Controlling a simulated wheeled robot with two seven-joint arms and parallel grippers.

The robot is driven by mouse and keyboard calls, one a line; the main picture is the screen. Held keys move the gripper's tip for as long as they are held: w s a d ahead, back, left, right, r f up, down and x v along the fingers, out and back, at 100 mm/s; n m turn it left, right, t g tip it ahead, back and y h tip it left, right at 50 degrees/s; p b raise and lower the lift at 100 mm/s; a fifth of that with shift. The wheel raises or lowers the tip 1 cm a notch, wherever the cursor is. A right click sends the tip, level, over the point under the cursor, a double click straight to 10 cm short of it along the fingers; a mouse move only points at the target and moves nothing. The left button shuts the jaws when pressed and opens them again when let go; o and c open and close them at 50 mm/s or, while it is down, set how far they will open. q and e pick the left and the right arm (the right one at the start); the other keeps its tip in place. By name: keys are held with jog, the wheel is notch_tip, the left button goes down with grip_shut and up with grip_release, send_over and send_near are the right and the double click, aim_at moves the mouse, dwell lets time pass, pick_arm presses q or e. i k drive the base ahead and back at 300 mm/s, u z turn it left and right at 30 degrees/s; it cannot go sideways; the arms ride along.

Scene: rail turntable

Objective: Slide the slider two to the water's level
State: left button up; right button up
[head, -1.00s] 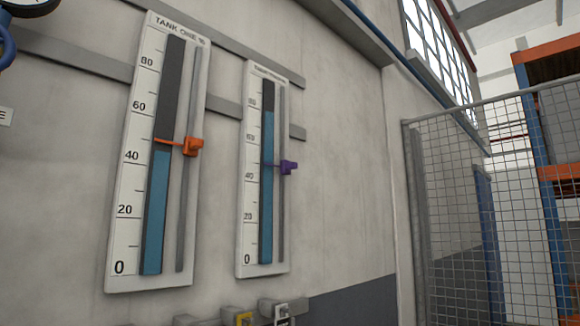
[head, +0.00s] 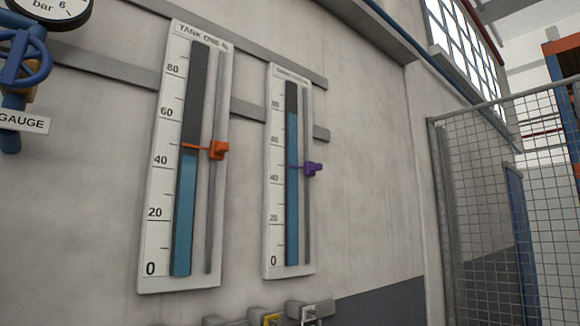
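The second gauge board (head: 274,240) hangs on the wall at the centre of the head view, its heading too small to read. Its blue water column (head: 292,215) rises to just below the 80 mark. Its purple slider (head: 313,169) sits on the rail at right, a little above the 40 mark, well below the water top. To the left is the larger "TANK ONE" board (head: 155,225). Neither of my grippers is in view.
A round dial in bar and a blue valve wheel (head: 25,58) are at upper left, above a "GAUGE" label (head: 22,122). Fittings (head: 270,316) show below the boards at the bottom edge. A mesh fence (head: 485,200) stands at right.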

aim_at(311, 169)
jog(key=u, duration=0.05)
jog(key=k, duration=0.9)
jog(key=z, duration=0.5)
jog(key=i, duration=1.7)
jog(key=u, duration=1.65)
